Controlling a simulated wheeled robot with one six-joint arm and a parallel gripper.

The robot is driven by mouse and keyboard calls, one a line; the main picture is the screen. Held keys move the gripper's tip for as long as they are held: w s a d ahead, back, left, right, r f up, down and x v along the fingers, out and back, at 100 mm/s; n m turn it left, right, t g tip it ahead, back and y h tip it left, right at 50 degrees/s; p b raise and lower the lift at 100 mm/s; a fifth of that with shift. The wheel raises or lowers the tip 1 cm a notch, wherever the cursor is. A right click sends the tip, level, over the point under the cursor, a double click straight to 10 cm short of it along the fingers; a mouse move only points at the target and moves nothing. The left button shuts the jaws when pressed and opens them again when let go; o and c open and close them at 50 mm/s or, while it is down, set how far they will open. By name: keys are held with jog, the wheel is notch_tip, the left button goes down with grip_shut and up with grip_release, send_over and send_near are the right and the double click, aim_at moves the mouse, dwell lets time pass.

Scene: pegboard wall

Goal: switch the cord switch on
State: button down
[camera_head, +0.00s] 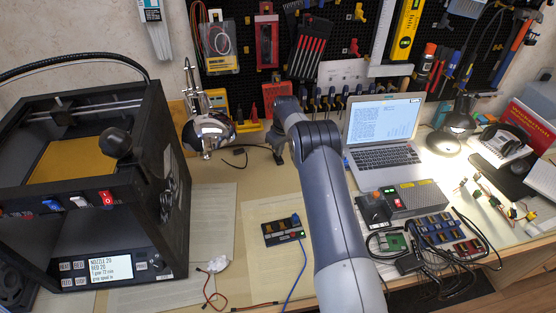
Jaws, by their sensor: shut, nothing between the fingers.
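A small dark piece that looks like the cord switch (239,151) lies on a thin black cord on the bench, right of a chrome lamp (208,131). It is too small to tell its on or off position. My gripper (279,159) points down over the bench, a short way right of that piece and apart from it. The fingers are small and dark here and look shut, with nothing seen between them. My grey arm hides part of the bench.
A black 3D printer (165,120) stands at the left. An open laptop (384,130) is right of my arm. A small black box with buttons (283,230), loose wires and electronics (395,243) lie nearer. The pegboard (340,40) with tools stands behind.

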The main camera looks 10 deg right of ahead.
jog(key=shift+f+b, duration=0.55)
jog(key=shift+f, duration=0.2)
dwell(0.3)
jog(key=shift+r+p, duration=1.25)
jog(key=shift+r, duration=2.3)
jog(key=shift+f, duration=0.1)
notch_tip(320, 180, down, 7)
jog(key=shift+r+b, duration=0.1)
jog(key=shift+b, duration=1.15)
